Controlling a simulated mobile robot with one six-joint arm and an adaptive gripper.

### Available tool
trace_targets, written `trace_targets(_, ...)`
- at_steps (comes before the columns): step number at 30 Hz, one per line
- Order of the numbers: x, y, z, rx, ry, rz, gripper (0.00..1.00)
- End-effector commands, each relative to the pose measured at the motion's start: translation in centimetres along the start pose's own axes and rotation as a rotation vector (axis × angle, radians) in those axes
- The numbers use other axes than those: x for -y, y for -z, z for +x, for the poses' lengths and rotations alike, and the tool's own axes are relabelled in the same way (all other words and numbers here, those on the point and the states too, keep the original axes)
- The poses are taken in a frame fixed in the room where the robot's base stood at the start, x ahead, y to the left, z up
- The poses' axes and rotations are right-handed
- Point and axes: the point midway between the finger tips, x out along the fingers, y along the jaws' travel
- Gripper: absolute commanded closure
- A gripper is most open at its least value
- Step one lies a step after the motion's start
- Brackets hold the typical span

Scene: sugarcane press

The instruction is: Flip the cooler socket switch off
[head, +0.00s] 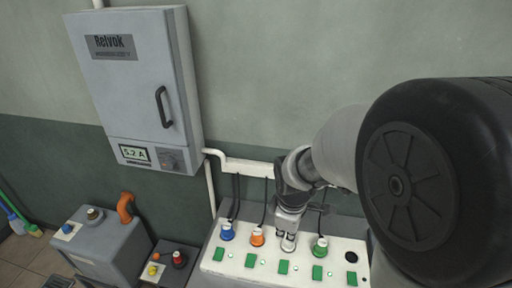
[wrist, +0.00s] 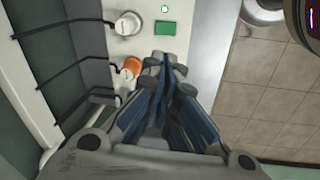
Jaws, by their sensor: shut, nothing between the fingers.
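The socket panel (head: 235,268) is a pale strip low in the head view, with blue (head: 227,231), orange (head: 257,237) and green (head: 320,246) plugs. A green rocker switch (head: 283,267) sits below a white plug (head: 288,242), with several like switches along the row. I cannot read which socket is the cooler's. My gripper (wrist: 165,65) is shut and empty, over the panel. In the wrist view its tips are beside the orange plug (wrist: 132,67) and cover the area where its switch sits. The white plug (wrist: 128,24) and a green switch (wrist: 165,28) show beyond the tips.
A grey wall cabinet (head: 140,90) with a 5.2 A display hangs at upper left. A grey box with an orange handle (head: 125,208) and a small box with red and yellow buttons (head: 170,265) stand left of the panel. Black cables (wrist: 60,90) run behind the plugs.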

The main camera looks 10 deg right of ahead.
Motion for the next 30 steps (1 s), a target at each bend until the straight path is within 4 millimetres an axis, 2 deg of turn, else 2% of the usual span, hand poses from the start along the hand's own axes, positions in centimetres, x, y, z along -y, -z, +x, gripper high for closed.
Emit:
trace_targets(1, -0.1, 0.3, 1.5, 0.009, 0.014, -0.046, 1.00)
trace_targets(6, -0.5, 1.0, 4.4, 0.019, 0.033, -0.158, 1.00)
trace_targets(10, -0.6, 1.1, 5.2, 0.021, 0.038, -0.191, 1.00)
trace_targets(23, -0.6, 1.1, 5.8, 0.021, 0.039, -0.194, 1.00)
trace_targets(26, -0.5, 1.1, 7.0, 0.022, 0.040, -0.193, 1.00)
trace_targets(30, -0.3, 1.0, 9.7, 0.023, 0.042, -0.192, 1.00)
